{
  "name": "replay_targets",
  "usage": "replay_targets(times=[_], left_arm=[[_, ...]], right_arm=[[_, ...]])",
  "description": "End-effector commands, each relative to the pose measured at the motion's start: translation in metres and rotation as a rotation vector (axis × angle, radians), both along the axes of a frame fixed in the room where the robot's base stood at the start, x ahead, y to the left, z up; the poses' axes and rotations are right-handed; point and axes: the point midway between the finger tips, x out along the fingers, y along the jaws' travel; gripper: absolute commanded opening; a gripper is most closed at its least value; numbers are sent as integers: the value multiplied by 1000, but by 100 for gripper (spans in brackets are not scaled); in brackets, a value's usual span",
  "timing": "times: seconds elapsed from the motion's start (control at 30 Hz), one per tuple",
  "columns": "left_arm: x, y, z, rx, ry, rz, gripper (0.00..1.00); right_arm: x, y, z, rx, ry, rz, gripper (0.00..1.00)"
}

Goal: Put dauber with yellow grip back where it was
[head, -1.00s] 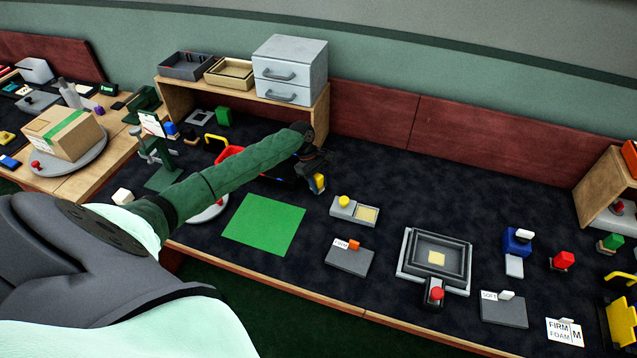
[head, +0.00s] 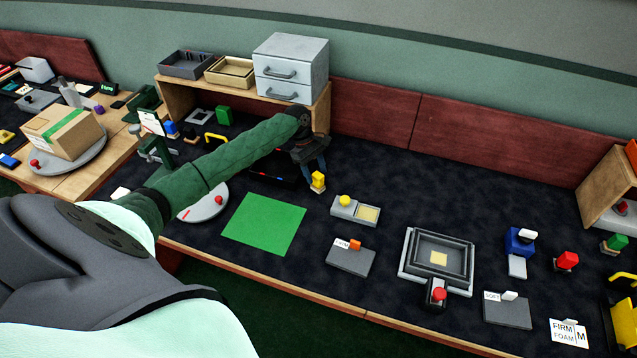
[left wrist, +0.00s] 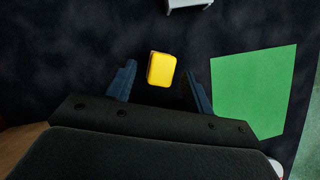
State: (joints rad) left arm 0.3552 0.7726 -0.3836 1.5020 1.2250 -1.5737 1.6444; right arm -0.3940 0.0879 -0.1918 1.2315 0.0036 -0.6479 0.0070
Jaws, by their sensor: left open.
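The dauber with the yellow grip (head: 318,180) stands on the dark table top, behind and left of the grey pad holder with a yellow knob (head: 354,209). In the left wrist view its yellow grip (left wrist: 161,69) shows from above, a little beyond the gap between the fingers. My left gripper (head: 311,170) is open and empty, just above and behind the dauber; its two fingers (left wrist: 160,88) are spread apart in the wrist view. My right gripper is not in view.
A green mat (head: 263,224) lies left of the dauber. A black tray (head: 270,172) is partly hidden behind my left arm. A wooden shelf with grey drawers (head: 290,68) stands behind. The table right of the dauber towards the red back panel is clear.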

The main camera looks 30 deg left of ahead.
Motion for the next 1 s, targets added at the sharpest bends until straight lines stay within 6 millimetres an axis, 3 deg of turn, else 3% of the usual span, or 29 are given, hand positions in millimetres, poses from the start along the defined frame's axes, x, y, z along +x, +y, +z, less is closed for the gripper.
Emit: replay_targets(times=[0.2, 0.4, 1.0], left_arm=[[3, 16, 35, 1, -1, -1, 52], [4, 24, 58, 0, 0, -1, 52], [4, 27, 65, -1, 1, -1, 52]], right_arm=[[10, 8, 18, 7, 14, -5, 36], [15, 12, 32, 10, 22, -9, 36], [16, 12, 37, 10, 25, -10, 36]])
